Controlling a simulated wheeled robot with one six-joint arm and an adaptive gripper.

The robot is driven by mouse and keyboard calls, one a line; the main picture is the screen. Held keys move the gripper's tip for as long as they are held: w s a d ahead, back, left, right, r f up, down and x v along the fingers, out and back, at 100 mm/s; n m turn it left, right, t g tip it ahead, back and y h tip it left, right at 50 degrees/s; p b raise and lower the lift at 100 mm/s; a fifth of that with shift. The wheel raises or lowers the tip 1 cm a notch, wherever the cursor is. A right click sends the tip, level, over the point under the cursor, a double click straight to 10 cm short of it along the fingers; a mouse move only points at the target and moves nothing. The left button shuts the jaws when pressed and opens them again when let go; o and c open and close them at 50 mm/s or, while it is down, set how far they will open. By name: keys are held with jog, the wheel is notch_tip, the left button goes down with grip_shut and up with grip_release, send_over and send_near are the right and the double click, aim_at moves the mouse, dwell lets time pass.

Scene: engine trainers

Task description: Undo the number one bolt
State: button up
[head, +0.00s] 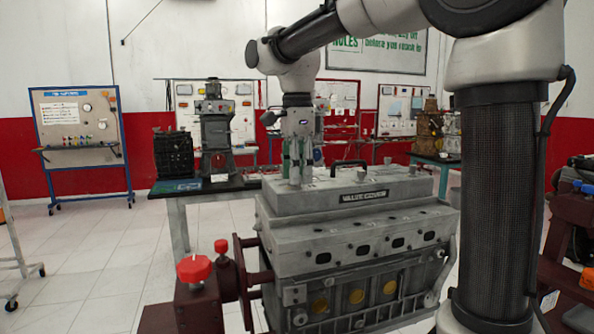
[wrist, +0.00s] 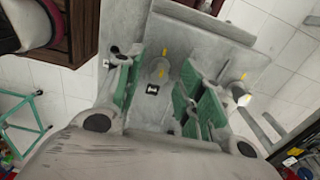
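The grey engine (head: 350,250) stands with its valve cover (head: 355,195), labelled "VALVE COVER", on top. My gripper (head: 295,178) points down at the left part of the cover. In the wrist view, my gripper (wrist: 158,98) has its two green-padded fingers spread apart. A round grey bolt or boss (wrist: 158,68) with a yellow mark shows between them, beside a small dark tag (wrist: 152,89) whose number I cannot read. Another round bolt (wrist: 240,94) with a dark tag lies outside the right finger. The fingers do not visibly grip anything.
A black handle (head: 348,163) rises from the cover to the right of my gripper. A dark red stand with red knobs (head: 194,268) is at the engine's left. A workbench (head: 205,190) stands behind. Open tiled floor (head: 90,260) lies at left.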

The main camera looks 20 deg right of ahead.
grip_shut()
